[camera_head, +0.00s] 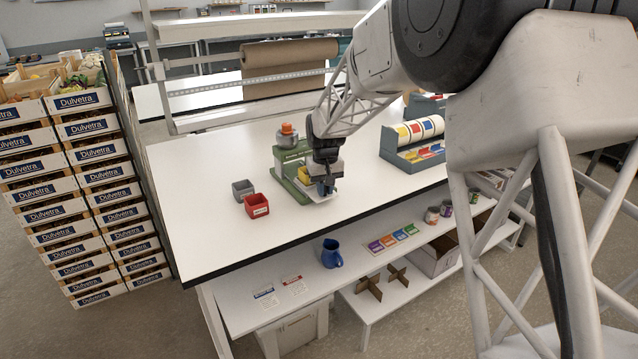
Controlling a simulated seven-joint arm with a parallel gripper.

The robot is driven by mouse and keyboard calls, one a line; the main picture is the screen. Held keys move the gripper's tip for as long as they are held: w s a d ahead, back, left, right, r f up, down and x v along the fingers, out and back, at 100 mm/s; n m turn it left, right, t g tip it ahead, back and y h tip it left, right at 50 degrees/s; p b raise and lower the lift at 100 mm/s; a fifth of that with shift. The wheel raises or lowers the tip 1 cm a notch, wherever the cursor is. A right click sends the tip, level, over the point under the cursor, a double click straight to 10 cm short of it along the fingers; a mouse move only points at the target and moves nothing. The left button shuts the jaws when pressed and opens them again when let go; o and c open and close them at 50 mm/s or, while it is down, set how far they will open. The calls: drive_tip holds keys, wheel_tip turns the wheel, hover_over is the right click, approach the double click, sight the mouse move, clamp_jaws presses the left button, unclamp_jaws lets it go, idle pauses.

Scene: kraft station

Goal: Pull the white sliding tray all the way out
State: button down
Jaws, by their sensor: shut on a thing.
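The white sliding tray (315,194) shows as a small pale plate at the front right foot of a green machine (288,189) on the white table. My gripper (325,189) points down over the tray's front end and is shut on it. The gripper covers part of the tray, so its handle and the exact grip are hidden. The tray sticks out toward the table's front edge. How far it is out is hard to tell at this size.
A red bin (257,206) and a grey bin (242,189) stand left of the machine. A blue-grey rack (412,150) with coloured rolls stands to the right. A blue mug (331,254) sits on the lower shelf. The table's front left is clear.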

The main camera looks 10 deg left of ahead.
drive_tip(key=shift+s+d, duration=0.5)
drive_tip(key=c, duration=1.1)
unclamp_jaws()
drive_tip(key=shift+r, duration=0.1)
wheel_tip(320, 180, up, 8)
drive_tip(key=shift+f, duration=0.2)
